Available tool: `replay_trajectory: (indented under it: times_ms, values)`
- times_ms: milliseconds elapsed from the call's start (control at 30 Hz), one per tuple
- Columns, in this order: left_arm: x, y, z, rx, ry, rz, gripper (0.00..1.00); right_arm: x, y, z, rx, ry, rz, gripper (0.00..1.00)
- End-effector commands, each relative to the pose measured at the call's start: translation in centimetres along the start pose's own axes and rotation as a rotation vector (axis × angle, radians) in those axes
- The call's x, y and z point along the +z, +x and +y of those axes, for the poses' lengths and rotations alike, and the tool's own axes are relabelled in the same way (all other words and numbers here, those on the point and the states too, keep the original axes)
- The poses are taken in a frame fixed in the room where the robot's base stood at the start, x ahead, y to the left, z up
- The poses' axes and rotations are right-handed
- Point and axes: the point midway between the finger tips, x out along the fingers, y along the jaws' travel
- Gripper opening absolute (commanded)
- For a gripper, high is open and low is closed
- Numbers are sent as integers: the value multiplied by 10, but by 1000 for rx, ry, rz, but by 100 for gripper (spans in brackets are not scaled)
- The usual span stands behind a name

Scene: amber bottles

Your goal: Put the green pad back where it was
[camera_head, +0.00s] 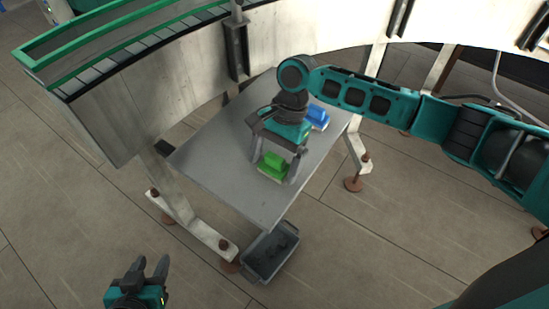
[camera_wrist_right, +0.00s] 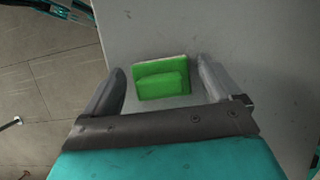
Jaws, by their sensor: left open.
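The green pad (camera_head: 272,165) lies on the grey table, a bright green block with a raised grip and a pale edge along its base. In the right wrist view, the green pad (camera_wrist_right: 162,84) sits between the two fingers, with a gap showing on each side. My right gripper (camera_head: 275,171) points down over the pad with its fingers apart; its fingers also show in the wrist view (camera_wrist_right: 160,75). I cannot tell the exact height of the fingertips above the table. My left gripper (camera_head: 150,265) is open and empty at the lower left, away from the table.
A blue pad (camera_head: 317,117) lies on the table (camera_head: 205,160) behind my right gripper. A grey bin (camera_head: 270,252) stands on the floor by the front table corner. A curved conveyor (camera_head: 130,115) with green rails runs behind. The table's left part is clear.

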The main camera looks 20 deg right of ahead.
Motion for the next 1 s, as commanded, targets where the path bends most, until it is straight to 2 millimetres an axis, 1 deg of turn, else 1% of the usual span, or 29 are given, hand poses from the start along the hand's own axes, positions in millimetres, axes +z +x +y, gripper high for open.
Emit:
replay_trajectory:
  times_ms: [267, 367, 467, 700, 800, 900, 1000]
  values:
    - [2, 0, 0, 0, 0, -2, 43, 0, -1, 0, -1, 0, 1, 95]
    - [2, 0, 0, 0, 0, -3, 43, 1, -8, 0, -1, 0, 2, 95]
    - [0, -2, 0, 0, 0, -4, 43, 1, -23, -1, -3, 0, 1, 95]
    - [-7, -7, 0, 0, 0, -4, 43, 1, -76, -1, -3, 0, 1, 95]
    - [-9, -8, 0, 1, 0, -4, 43, 1, -94, -1, -2, 0, 2, 95]
    - [-10, -9, 0, 1, 0, -3, 43, 1, -109, -1, -2, 0, 0, 95]
    - [-11, -9, 0, 1, 0, -3, 43, 1, -118, 0, -1, 0, 0, 95]
